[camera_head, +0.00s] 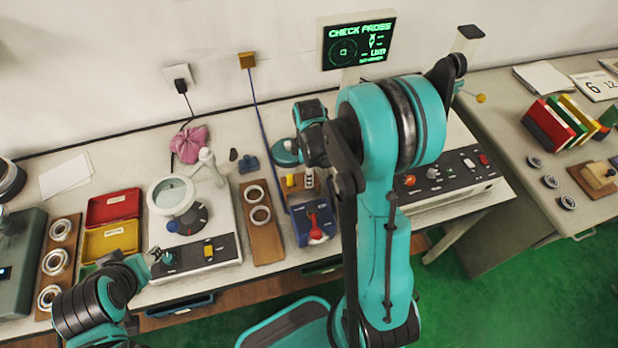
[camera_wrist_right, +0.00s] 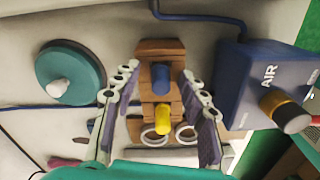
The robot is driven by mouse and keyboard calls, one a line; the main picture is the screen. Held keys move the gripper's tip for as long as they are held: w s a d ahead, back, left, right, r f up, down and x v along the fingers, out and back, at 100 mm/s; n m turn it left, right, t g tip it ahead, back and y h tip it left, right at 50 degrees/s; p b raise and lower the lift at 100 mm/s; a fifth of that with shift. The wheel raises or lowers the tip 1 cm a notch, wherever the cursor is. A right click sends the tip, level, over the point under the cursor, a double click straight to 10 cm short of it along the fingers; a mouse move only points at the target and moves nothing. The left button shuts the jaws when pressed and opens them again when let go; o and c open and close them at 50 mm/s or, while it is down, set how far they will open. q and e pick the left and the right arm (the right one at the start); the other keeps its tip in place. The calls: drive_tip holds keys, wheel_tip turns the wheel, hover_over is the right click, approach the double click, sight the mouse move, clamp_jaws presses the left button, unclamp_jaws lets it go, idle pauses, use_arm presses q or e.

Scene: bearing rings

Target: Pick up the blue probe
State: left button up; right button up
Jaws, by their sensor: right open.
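The blue probe (camera_wrist_right: 160,77) stands upright in a wooden stand (camera_wrist_right: 160,48) in the right wrist view, with a yellow probe (camera_wrist_right: 162,119) beside it. My right gripper (camera_wrist_right: 159,72) is open, one finger on each side of the blue probe, with clear gaps between. In the head view my right arm and gripper largely cover the stand; the yellow probe (camera_head: 290,180) shows there, but I cannot make out the blue one. My left gripper (camera_head: 161,258) is low at the left, by the front of the gauge instrument; its jaws are too small to judge.
A dark blue AIR box (camera_wrist_right: 262,85) with a knob stands right of the stand in the wrist view. A teal round piece (camera_wrist_right: 70,72) lies to its left. A ring board (camera_head: 263,240) is near the stand.

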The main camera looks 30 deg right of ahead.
drive_tip(key=shift+c, duration=0.4)
clamp_jaws()
drive_tip(key=shift+r, duration=0.15)
wheel_tip(320, 180, up, 10)
drive_tip(key=p, duration=0.3)
drive_tip(key=shift+r+p, duration=0.2)
drive_tip(key=shift+p, duration=0.2)
wheel_tip(320, 180, up, 6)
drive_tip(key=p, duration=0.4)
drive_tip(key=shift+r+p, duration=0.25)
drive_tip(key=shift+p, duration=0.15)
